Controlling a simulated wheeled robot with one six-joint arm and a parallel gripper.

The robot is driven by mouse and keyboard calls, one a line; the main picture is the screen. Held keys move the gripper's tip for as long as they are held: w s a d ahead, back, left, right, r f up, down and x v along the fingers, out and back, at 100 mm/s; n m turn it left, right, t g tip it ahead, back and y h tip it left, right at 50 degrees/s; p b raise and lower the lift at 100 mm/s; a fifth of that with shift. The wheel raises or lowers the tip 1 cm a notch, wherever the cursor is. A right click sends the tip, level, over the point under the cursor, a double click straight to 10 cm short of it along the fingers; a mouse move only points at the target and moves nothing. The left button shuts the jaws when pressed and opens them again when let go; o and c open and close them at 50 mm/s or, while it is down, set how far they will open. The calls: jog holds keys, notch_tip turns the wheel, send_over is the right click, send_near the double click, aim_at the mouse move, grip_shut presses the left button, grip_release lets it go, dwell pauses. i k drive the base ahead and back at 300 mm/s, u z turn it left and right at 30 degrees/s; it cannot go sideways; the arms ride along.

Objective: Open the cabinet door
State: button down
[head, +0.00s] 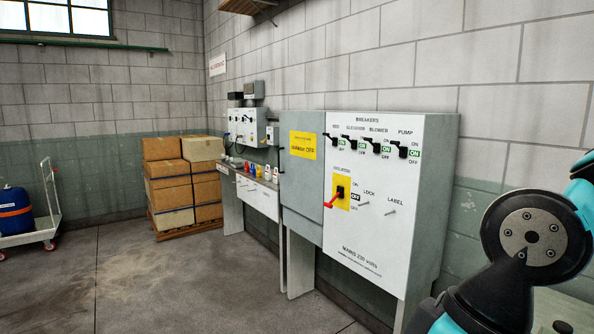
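A grey cabinet (302,192) stands against the right wall in the head view, with a flat front and a yellow sign (303,145). It adjoins the left edge of a white breaker panel (375,235). No handle shows clearly on the grey front, and I cannot tell which part is hinged. The breaker panel has a row of black levers, with green ON windows beside them. Two pegs stand beside LOCK and LABEL. My gripper is out of view.
Stacked cartons (167,185) stand on a pallet at the back. A trolley (50,225) with a blue drum (14,210) is at left. The floor before the panels is clear.

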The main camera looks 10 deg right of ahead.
aim_at(301, 153)
jog(key=u, duration=0.35)
jog(key=i, duration=0.85)
jog(key=u, duration=0.8)
jog(key=i, duration=2)
jog(key=z, duration=0.8)
jog(key=i, duration=1.4)
jog(key=z, duration=0.75)
